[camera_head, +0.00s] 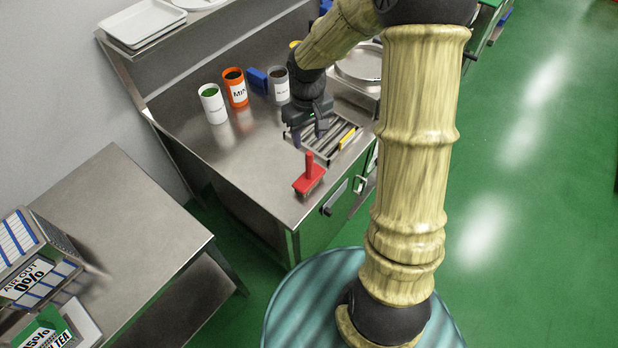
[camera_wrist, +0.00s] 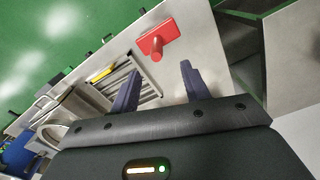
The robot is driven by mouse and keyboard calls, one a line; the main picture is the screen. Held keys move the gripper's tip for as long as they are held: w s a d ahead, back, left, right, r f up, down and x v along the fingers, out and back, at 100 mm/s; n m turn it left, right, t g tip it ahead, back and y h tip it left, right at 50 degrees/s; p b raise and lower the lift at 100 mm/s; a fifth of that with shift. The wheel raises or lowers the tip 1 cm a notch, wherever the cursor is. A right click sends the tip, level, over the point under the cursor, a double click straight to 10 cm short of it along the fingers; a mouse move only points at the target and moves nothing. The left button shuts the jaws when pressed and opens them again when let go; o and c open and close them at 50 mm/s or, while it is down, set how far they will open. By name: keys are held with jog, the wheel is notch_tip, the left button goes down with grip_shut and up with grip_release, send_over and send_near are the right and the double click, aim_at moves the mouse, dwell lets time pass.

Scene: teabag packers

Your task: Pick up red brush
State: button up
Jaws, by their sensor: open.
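The red brush (camera_head: 308,179) stands on the steel counter near its front corner, with its handle pointing up. In the wrist view the red brush (camera_wrist: 158,40) lies beyond the fingertips, roughly centred between them. My gripper (camera_head: 308,138) is above the counter, behind and above the brush, and apart from it. In the wrist view my gripper (camera_wrist: 160,75) has its two dark fingers spread with nothing between them.
A slotted metal tray (camera_head: 328,137) with a yellow item (camera_head: 347,138) sits right behind the brush. White (camera_head: 213,104), orange (camera_head: 236,88) and grey (camera_head: 279,86) canisters and a blue object (camera_head: 257,80) stand farther back. The counter (camera_head: 240,165) left of the brush is clear.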

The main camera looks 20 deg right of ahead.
aim_at(309, 155)
notch_tip(309, 155, down, 8)
jog(key=shift+d+r+p, duration=0.1)
jog(key=shift+r+p, duration=0.05)
jog(key=shift+p, duration=0.25)
jog(key=shift+w+d+f+p, duration=0.15)
jog(key=shift+f+p, duration=0.25)
jog(key=shift+f, duration=0.9)
jog(key=shift+w+d+f+p, duration=0.1)
jog(key=shift+w+f+p, duration=0.25)
jog(key=shift+f, duration=0.95)
jog(key=shift+s, duration=0.1)
grip_shut()
